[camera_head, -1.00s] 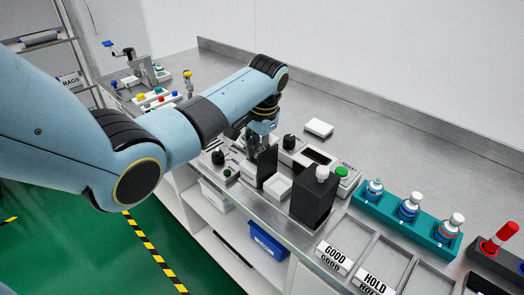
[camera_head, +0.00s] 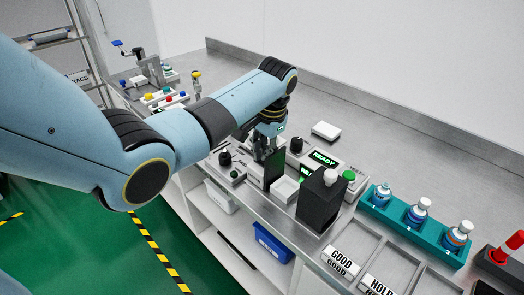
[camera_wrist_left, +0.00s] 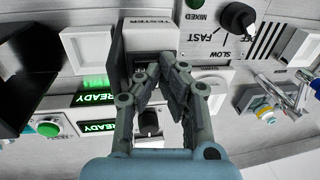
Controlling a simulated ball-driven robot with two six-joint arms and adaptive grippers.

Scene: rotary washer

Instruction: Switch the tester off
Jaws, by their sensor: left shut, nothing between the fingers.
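The tester (camera_wrist_left: 150,38), a white unit with a dark side, carries the label TESTER at the top centre of the wrist view. My left gripper (camera_wrist_left: 162,65) is shut and empty, its fingertips over the tester's lower face, where they hide part of a dark recess. I cannot tell whether they touch it. In the head view my left gripper (camera_head: 265,155) points down beside an upright dark panel (camera_head: 274,167). A green READY display (camera_head: 323,158) is lit. Lit READY displays also show in the wrist view (camera_wrist_left: 97,97). My right gripper is not in view.
A tall dark box (camera_head: 318,205) with a white-capped bottle and a green button (camera_head: 349,175) stand to the right. A black knob (camera_head: 296,145) is close to the gripper. Further right are a teal rack (camera_head: 408,230) of bottles and GOOD and HOLD trays.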

